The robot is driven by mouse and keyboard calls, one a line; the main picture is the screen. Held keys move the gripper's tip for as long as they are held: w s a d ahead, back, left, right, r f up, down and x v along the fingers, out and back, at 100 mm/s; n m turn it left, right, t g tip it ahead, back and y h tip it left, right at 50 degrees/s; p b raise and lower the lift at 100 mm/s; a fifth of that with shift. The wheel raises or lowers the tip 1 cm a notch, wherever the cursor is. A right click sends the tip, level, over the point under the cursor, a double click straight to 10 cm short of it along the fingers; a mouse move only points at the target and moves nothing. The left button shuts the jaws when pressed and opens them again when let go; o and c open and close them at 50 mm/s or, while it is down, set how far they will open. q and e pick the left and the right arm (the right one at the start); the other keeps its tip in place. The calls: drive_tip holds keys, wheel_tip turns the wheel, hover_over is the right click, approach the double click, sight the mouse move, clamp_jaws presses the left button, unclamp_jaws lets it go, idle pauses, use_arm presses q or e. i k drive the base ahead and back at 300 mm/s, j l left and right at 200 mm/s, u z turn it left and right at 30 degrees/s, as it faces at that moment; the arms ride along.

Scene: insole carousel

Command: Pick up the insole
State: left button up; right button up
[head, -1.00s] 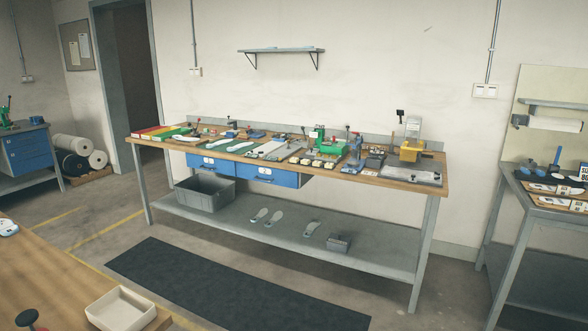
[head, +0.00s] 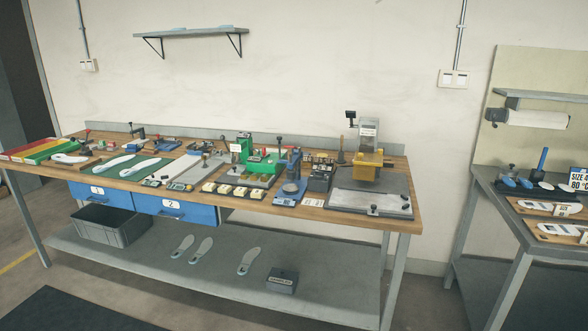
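Several insoles are in the head view. One white insole (head: 147,168) and another (head: 117,163) lie on a green mat on the left half of the workbench. A further insole (head: 70,158) lies at the bench's left end. Three grey-white insoles lie on the lower shelf: one on the left (head: 182,246), one beside it (head: 201,250) and one farther right (head: 248,261). I cannot tell which one the task means. Neither of my grippers is in view.
The workbench (head: 396,219) carries a green press (head: 262,158), a yellow-grey machine (head: 368,145) and small tools. Blue drawers (head: 176,208) hang below it. A grey crate (head: 112,226) and a small dark box (head: 282,281) stand on the lower shelf. A second table (head: 487,187) stands at right.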

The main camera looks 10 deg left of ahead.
sight(141, 165)
drive_tip(key=i+j+z, duration=0.15)
drive_tip(key=i+j, duration=0.45)
drive_tip(key=i+j+z, duration=0.2)
drive_tip(key=i+j, duration=0.35)
drive_tip(key=j, duration=0.1)
